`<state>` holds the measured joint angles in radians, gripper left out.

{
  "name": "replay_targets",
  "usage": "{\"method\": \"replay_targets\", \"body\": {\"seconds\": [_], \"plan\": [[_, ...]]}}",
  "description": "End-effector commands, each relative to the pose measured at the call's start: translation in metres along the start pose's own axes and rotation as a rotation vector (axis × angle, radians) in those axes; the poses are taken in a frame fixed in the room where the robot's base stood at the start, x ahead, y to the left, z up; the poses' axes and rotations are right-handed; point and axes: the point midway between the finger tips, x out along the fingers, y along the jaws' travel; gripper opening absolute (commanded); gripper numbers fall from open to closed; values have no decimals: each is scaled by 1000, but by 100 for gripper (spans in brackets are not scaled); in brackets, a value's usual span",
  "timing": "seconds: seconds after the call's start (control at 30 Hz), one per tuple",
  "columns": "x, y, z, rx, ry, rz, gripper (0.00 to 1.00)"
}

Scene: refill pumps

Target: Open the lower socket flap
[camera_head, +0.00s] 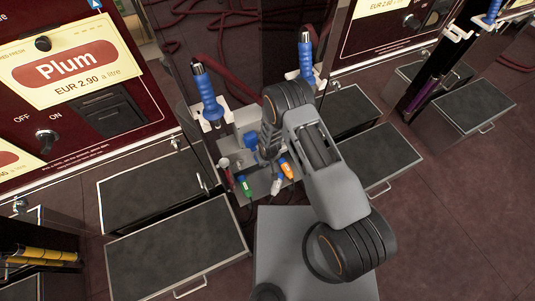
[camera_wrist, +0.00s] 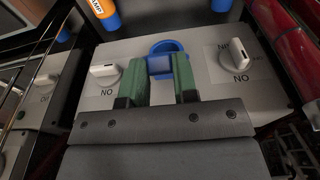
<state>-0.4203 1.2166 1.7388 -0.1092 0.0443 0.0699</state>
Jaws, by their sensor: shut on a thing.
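In the wrist view, a blue ring-shaped socket (camera_wrist: 166,46) sits on a grey panel between two white knobs. A small blue block (camera_wrist: 159,66), which looks like the socket's flap, is between my gripper's green fingers. My gripper (camera_wrist: 160,70) is shut on this block, with a finger on each side. The fingers cover part of the socket's lower rim, so how far the flap is open cannot be told. In the head view, my arm hides most of the gripper, and a blue part (camera_head: 250,140) shows just left of it.
A left knob (camera_wrist: 104,73) and a right knob (camera_wrist: 239,52) flank the socket. An orange and blue cylinder (camera_wrist: 103,12) is close above the panel. Red hose (camera_wrist: 287,45) hangs at the right. In the head view, blue nozzles (camera_head: 208,95) stand beside the Plum pump (camera_head: 85,85).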

Motion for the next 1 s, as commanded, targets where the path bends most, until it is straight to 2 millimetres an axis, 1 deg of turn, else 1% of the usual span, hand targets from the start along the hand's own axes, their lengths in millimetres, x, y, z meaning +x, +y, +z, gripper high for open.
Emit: {"method": "replay_targets", "body": {"seconds": [0.03, 0.47, 0.97, 1.0], "plan": [[-11, 2, -9, 3, 11, 0, 0], [-7, 2, -9, 7, -36, -8, 0], [-6, 1, -9, 5, -39, -9, 0], [-6, 1, -9, 5, -39, -9, 30]]}}
